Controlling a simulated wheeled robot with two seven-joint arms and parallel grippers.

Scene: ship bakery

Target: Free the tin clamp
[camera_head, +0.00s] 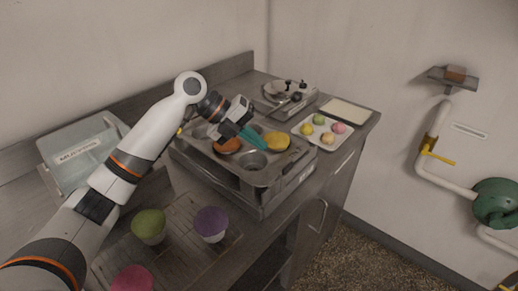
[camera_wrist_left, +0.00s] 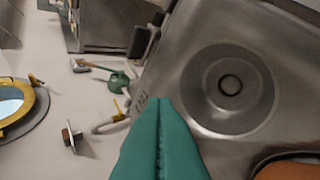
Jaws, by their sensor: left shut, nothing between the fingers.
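The metal muffin tin (camera_head: 272,172) sits on a steel unit on the counter, with an orange-brown muffin (camera_head: 227,146) and a yellow muffin (camera_head: 277,141) in it and some cups empty. My left gripper (camera_head: 252,138) is over the tin, between these muffins, its teal fingers shut and empty. In the left wrist view the closed fingers (camera_wrist_left: 160,102) point past an empty cup (camera_wrist_left: 230,88); whether they touch the tin I cannot tell. I cannot make out the tin clamp for certain; my arm hides part of the tin's left side. My right gripper is out of view.
A tray of small coloured pieces (camera_head: 322,131) and a pale board (camera_head: 345,112) lie right of the tin. A metal device with black knobs (camera_head: 285,92) stands behind. Green (camera_head: 149,226), purple (camera_head: 211,223) and pink (camera_head: 132,280) cupcakes stand in front. A clear bin (camera_head: 75,150) is left.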

